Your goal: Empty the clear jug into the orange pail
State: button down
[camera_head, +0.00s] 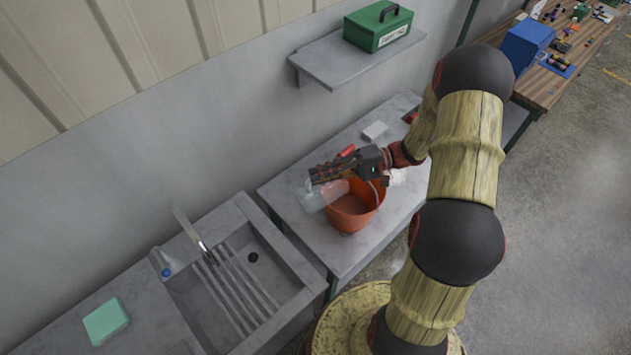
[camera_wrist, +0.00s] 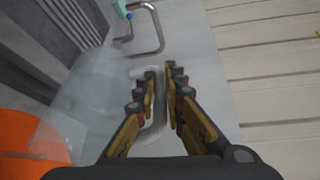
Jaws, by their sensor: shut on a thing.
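The clear jug (camera_head: 318,196) is tilted well over on its side at the left rim of the orange pail (camera_head: 354,214). My gripper (camera_head: 318,175) is shut on the jug; in the wrist view its fingers (camera_wrist: 162,82) close around the jug's handle (camera_wrist: 157,122). The jug's see-through body (camera_wrist: 92,92) spreads to the left of the fingers there, with part of the pail (camera_wrist: 28,146) at the lower left. The pail stands upright on the grey bench. I cannot make out any liquid in the jug or pail.
The grey bench (camera_head: 292,212) has a small white block (camera_head: 375,130) behind the pail. A sink (camera_head: 238,275) with a tap (camera_head: 190,232) and a green sponge (camera_head: 106,321) lie to the left. A wall shelf (camera_head: 345,62) with a green box (camera_head: 377,27) hangs above.

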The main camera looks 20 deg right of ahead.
jog(key=shift+w+d+r+m+y+b, duration=0.15)
jog(key=shift+d+r+y+b, duration=0.1)
jog(key=shift+d+y, duration=0.3)
jog(key=shift+w+d+r+m+y+b, duration=0.2)
jog(key=shift+d+y+b, duration=0.1)
jog(key=shift+d, duration=0.35)
jog(key=shift+w+d+r+m+y+b, duration=0.1)
jog(key=shift+d+r+m+y+b, duration=0.1)
jog(key=shift+d+y, duration=0.35)
jog(key=shift+d, duration=0.1)
dwell(2.1)
